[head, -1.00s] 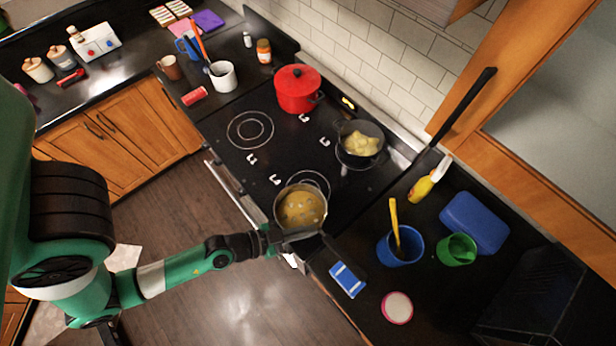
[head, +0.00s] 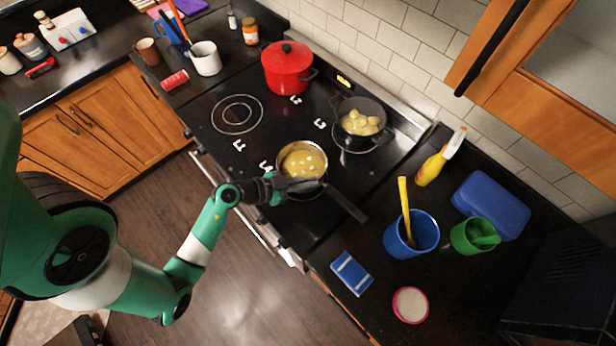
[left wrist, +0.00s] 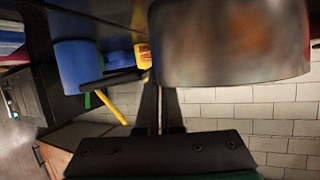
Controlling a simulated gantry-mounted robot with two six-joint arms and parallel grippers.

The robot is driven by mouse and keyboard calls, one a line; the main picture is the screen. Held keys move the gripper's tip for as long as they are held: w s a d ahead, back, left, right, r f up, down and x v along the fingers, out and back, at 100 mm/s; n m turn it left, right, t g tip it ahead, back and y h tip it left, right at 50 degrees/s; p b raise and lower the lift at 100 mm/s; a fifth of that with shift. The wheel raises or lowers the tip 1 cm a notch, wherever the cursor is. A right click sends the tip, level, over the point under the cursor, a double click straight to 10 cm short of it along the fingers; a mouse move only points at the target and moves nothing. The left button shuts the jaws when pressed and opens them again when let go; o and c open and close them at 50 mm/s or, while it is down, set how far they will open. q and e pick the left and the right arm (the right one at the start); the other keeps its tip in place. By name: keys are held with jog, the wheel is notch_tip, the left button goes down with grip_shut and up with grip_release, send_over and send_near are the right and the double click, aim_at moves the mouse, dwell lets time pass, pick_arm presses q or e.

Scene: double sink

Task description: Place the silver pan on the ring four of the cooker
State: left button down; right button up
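The silver pan (head: 303,161), with yellow food inside, is over the front right part of the black cooker (head: 262,150) in the head view. Its dark handle (head: 345,203) points toward the lower right. The front right ring is hidden under the pan, and I cannot tell whether the pan touches the hob. My left gripper (head: 284,187) is shut on the pan at its near side, close to the handle. In the left wrist view the pan (left wrist: 230,45) looms large and blurred above the close-set fingers (left wrist: 160,108). My right gripper is not in view.
A red pot (head: 288,68) and a dark pan of potatoes (head: 360,122) stand on the back rings. The front left ring (head: 237,114) is bare.

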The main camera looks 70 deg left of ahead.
pick_arm(q)
jog(key=f+b, duration=0.1)
jog(key=f, duration=0.1)
jog(key=f+b, duration=0.2)
jog(key=shift+w+a, duration=0.2)
jog(key=shift+a, duration=0.2)
jog(key=shift+r, duration=0.1)
jog(key=c, duration=1.5)
grip_release()
jog(key=o, duration=0.4)
